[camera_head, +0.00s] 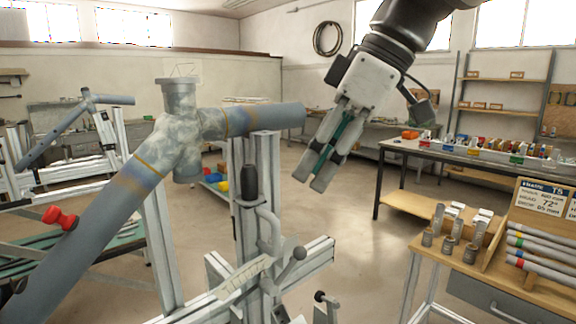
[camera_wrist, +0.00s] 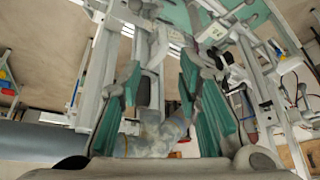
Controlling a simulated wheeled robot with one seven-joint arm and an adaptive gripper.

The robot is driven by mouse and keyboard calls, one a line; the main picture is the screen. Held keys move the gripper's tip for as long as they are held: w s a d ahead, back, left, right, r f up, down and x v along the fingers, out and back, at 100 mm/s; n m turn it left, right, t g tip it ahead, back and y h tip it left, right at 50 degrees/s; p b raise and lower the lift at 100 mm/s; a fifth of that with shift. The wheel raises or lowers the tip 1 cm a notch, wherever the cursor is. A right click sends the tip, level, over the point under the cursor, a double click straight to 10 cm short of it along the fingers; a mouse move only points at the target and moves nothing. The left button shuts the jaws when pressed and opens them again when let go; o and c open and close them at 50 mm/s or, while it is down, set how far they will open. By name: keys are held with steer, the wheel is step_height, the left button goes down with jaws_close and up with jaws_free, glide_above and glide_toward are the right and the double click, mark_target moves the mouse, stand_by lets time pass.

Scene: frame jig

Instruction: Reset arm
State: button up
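My gripper (camera_head: 309,179) hangs at the upper middle of the head view, pointing down and to the left. It is right of the free end of the grey frame tube (camera_head: 275,117), apart from it in the picture. In the wrist view the two green-padded fingers (camera_wrist: 160,100) stand apart, with nothing held between them. The mottled grey joint of the bike frame (camera_wrist: 163,140) shows in the gap, farther off.
A wooden bench (camera_head: 440,262) with metal fittings, tubes and a sign (camera_head: 541,197) stands at lower right. A long table (camera_head: 470,156) with small parts is behind it. Open floor (camera_head: 350,225) lies between.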

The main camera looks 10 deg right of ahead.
steer(key=s+d+f+m+t+h, duration=0.1)
steer(key=s+d+f+m+h, duration=0.1)
steer(key=s+d+f+m, duration=0.2)
steer(key=s+d+f+m+t+h+p, duration=0.1)
steer(key=s+d+f+m+h, duration=0.2)
steer(key=s+f+m, duration=0.6)
steer(key=s+d+f, duration=0.2)
steer(key=s+f, duration=0.1)
steer(key=f, duration=0.1)
steer(key=shift+d, duration=0.3)
steer(key=shift+s, duration=0.1)
